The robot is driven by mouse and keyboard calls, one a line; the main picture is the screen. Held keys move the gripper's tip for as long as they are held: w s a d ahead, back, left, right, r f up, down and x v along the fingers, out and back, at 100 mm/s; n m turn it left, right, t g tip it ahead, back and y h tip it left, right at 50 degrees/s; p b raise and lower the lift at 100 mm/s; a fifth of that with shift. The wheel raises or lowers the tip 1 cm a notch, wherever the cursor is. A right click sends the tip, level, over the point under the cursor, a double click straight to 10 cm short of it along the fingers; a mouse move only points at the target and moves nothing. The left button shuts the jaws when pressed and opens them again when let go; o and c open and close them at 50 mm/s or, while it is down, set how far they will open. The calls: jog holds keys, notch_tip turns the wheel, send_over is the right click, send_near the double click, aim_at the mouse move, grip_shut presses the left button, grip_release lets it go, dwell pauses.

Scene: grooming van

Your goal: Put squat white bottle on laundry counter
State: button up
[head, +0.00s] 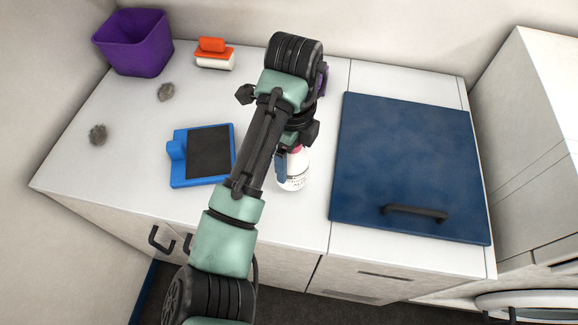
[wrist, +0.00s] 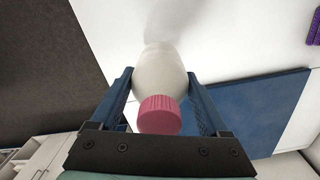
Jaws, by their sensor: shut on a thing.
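The squat white bottle (head: 295,172) has a pink cap and printing on its side. In the head view it is upright over the white counter (head: 270,217), partly hidden behind my arm. In the wrist view the bottle (wrist: 160,75) sits between the two blue fingers of my gripper (wrist: 162,98), with its pink cap towards the camera. My gripper (head: 287,160) is shut on the bottle. I cannot tell whether the bottle's base touches the counter top.
A blue lid panel (head: 405,155) with a black handle lies right of the bottle. A blue and black scale-like device (head: 208,152) stands left. A purple bin (head: 134,45), orange and white brush (head: 213,53) and two grey tufts (head: 166,92) are farther back left.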

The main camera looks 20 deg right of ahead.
aim_at(291, 170)
jog(key=shift+f, duration=2.1)
